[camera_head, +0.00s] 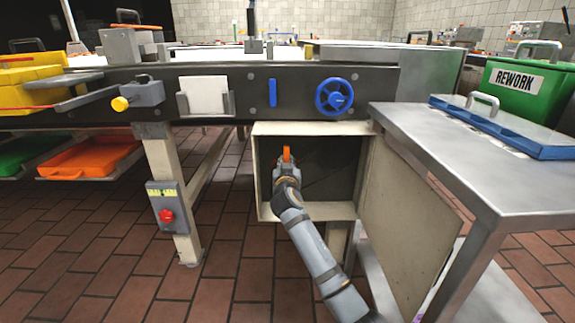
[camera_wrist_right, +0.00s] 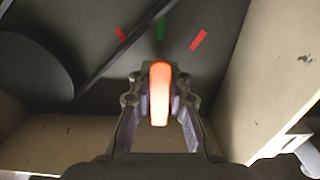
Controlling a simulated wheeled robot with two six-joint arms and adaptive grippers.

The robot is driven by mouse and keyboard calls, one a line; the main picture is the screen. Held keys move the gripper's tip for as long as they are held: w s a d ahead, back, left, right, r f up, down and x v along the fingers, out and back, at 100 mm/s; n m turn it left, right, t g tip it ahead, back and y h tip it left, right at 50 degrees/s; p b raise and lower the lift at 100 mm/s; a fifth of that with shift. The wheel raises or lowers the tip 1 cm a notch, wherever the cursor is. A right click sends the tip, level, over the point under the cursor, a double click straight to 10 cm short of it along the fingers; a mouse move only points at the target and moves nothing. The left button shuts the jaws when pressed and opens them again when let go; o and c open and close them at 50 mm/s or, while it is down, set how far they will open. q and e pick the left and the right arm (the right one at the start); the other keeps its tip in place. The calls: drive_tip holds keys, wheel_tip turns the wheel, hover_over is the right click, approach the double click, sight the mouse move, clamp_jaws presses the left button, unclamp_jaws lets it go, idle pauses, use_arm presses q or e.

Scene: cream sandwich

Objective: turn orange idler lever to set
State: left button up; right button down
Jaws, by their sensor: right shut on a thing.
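The orange idler lever (camera_head: 286,154) stands roughly upright inside an open cream cabinet box under the conveyor. In the right wrist view the lever (camera_wrist_right: 159,92) sits between the fingers of my right gripper (camera_wrist_right: 160,105), which is shut on it. In the head view my right gripper (camera_head: 287,172) reaches into the box from below. Behind the lever, a green mark (camera_wrist_right: 160,28) lies between two red marks (camera_wrist_right: 199,40) on the dark back panel. The lever's upper end points close to the green mark. My left gripper is not in view.
The cabinet's cream frame (camera_head: 264,212) surrounds my right gripper closely, with its open door (camera_head: 405,215) to the right. A dark belt and a round pulley (camera_wrist_right: 32,82) lie left of the lever. A steel table (camera_head: 450,160) stands at right. A blue handwheel (camera_head: 334,95) is above.

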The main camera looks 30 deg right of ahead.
drive_tip(key=shift+f, duration=0.1)
drive_tip(key=c, duration=1.2)
unclamp_jaws()
drive_tip(key=shift+s+a, duration=0.1)
drive_tip(key=v, duration=1.2)
